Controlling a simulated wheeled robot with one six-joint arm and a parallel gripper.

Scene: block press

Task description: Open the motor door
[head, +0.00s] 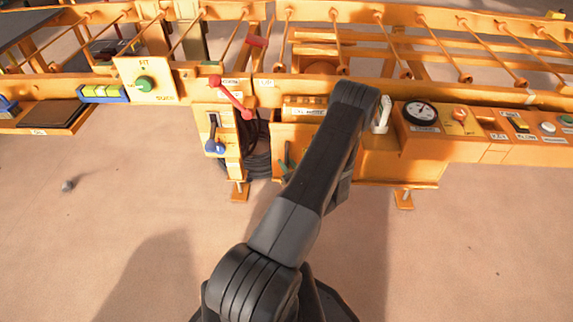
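The orange block press spans the upper part of the head view. A box-like orange housing (375,165) sits low on its front, partly behind my arm, and may hold the motor door. I cannot tell which panel is the door or whether it is open. My dark arm reaches from the bottom centre up to the press front. My gripper is hidden behind the arm.
A red lever (232,98) and a blue-knobbed lever (214,145) stick out left of my arm, with dark coiled hose (258,150) beside them. A round gauge (420,113) and switches sit to the right. The floor (470,240) in front is mostly clear.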

